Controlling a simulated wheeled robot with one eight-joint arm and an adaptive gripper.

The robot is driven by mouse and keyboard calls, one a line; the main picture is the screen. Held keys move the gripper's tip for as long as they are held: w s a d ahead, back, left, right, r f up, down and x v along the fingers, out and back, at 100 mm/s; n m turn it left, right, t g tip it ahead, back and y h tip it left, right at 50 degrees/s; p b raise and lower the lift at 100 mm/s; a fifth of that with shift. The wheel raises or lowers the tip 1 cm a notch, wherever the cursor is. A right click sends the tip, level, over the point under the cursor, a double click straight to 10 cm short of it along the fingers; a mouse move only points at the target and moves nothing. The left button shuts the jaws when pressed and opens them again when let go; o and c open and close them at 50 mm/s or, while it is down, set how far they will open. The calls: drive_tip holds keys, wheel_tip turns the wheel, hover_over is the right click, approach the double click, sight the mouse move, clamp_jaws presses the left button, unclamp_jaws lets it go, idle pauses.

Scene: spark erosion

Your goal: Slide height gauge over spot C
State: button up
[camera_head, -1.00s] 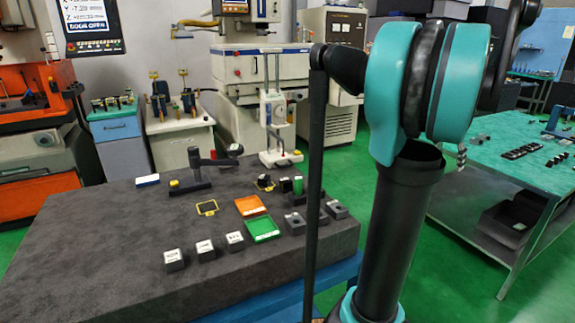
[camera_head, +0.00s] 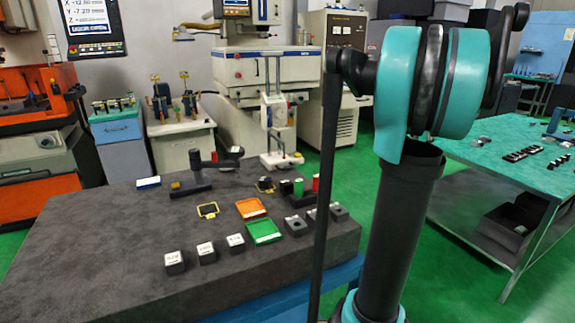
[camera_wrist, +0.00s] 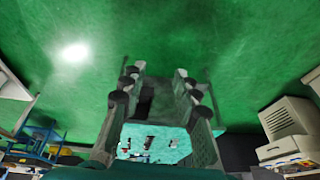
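A tall pale instrument with a column and a flat base, seemingly the height gauge (camera_head: 278,130), stands upright at the back edge of the dark granite plate (camera_head: 110,235). Two yellow-outlined squares are on the plate, one near the middle (camera_head: 208,210) and one further back (camera_head: 265,184). No letter is readable on either, so I cannot tell which is spot C. My gripper (camera_wrist: 160,95) shows in the wrist view with its two fingers apart and nothing between them, over green floor and away from the gauge. The head view does not show the gripper.
The plate's left is clear.

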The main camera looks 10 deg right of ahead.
drive_tip(key=w+a+r+y, duration=0.1)
drive_tip(key=w+a+r, duration=0.1)
drive_tip(key=w+a, duration=0.7)
wheel_tip(320, 180, up, 3)
drive_tip(key=y, duration=0.3)
hover_over(287, 168)
drive_tip(key=s+d, duration=0.1)
drive_tip(key=s, duration=0.2)
drive_tip(key=shift+n, duration=0.3)
drive_tip(key=w+f, duration=0.1)
drive_tip(key=f, duration=0.4)
drive_tip(key=w+f, duration=0.1)
drive_tip(key=f, duration=0.5)
drive_tip(key=w+a+f, duration=0.1)
drive_tip(key=f, duration=0.5)
drive_tip(key=shift+r, duration=0.1)
clamp_jaws()
